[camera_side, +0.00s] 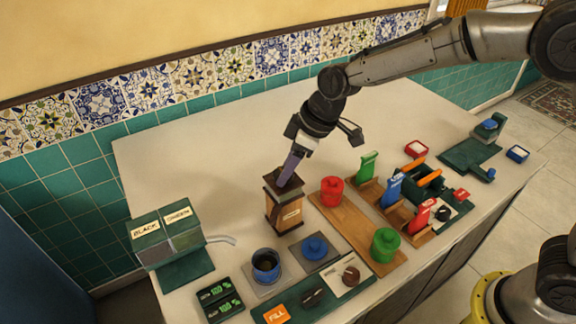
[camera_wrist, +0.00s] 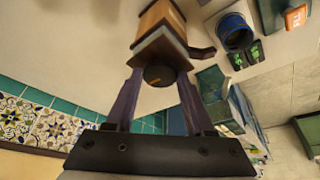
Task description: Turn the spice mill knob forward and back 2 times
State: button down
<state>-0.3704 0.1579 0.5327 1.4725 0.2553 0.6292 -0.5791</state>
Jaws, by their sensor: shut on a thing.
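The spice mill (camera_side: 285,211) is a wooden box with a dark base and dark top, upright on the counter at left of centre. In the wrist view the mill (camera_wrist: 157,20) appears at the top, with its dark top plate and round dark knob (camera_wrist: 159,75) facing the camera. My gripper (camera_side: 287,183) comes down from above onto the mill's top. Its two purple fingers lie on either side of the knob, shut on it; the exact finger contact is hard to make out. In the side view the fingers hide the knob.
A teapot-like dispenser labelled BLACK and GREEN (camera_side: 166,236) stands left of the mill. A blue cup (camera_side: 266,262) is in front. A wooden board (camera_side: 345,220) with red and green canisters lies close on the right. The counter behind the mill is clear.

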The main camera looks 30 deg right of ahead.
jog(key=shift+c, duration=1.3)
grip_release()
jog(key=shift+r, duration=0.1)
jog(key=v, duration=1.3)
jog(key=shift+r, duration=0.4)
jog(key=shift+d, duration=0.1)
